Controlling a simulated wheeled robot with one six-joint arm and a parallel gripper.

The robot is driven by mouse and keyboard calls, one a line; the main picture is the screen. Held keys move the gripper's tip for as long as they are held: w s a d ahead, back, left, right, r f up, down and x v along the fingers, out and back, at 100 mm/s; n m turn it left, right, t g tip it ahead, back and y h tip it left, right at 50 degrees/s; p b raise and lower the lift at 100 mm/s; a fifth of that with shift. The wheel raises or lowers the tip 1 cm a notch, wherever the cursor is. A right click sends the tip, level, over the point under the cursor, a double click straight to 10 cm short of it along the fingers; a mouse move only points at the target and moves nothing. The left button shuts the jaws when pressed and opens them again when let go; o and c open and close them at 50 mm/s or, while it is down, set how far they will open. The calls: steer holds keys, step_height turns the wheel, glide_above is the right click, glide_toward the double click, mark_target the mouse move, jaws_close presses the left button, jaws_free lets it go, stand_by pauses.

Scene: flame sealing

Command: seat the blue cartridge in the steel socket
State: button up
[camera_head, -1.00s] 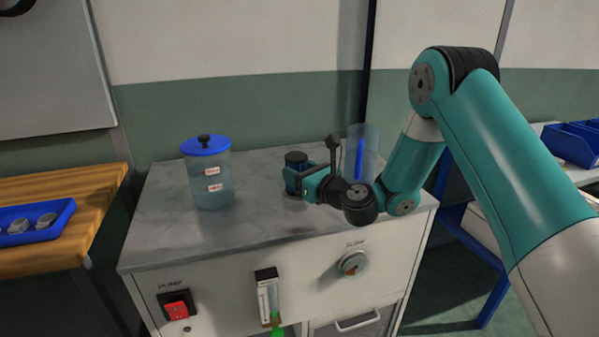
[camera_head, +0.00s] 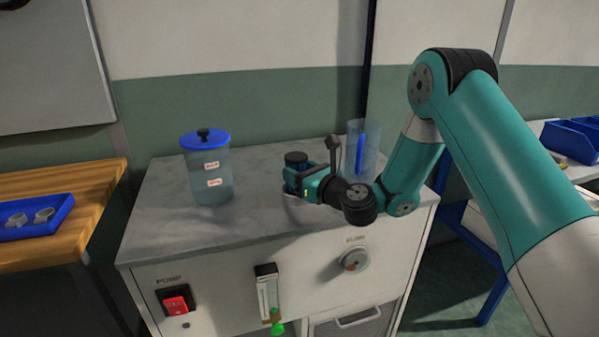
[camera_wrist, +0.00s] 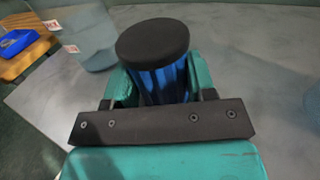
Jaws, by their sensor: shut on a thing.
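The blue cartridge (camera_wrist: 160,82) has a black cap and stands upright between my gripper's fingers in the wrist view. In the head view the cartridge (camera_head: 296,160) shows its dark cap above the jaws, over the grey bench top. My gripper (camera_head: 297,180) is shut on it from the right side, low over the bench. A small pale rim shows under the cartridge; it may be the steel socket, mostly hidden. I cannot tell whether the cartridge's bottom is inside it.
A clear jar with a blue lid (camera_head: 206,137) stands left on the bench. A clear cylinder with a blue rod (camera_head: 360,155) stands behind my wrist. The bench front carries a red pump switch (camera_head: 176,304), a flow gauge (camera_head: 267,295) and a knob (camera_head: 354,260). Bench between jar and gripper is clear.

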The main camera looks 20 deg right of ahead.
mark_target(299, 157)
steer(key=shift+f+b, duration=0.55)
steer(key=shift+f, duration=0.2)
steer(key=o, duration=1)
steer(key=shift+r, duration=0.1)
steer(key=shift+r+p, duration=4.4)
steer(key=shift+p, duration=0.15)
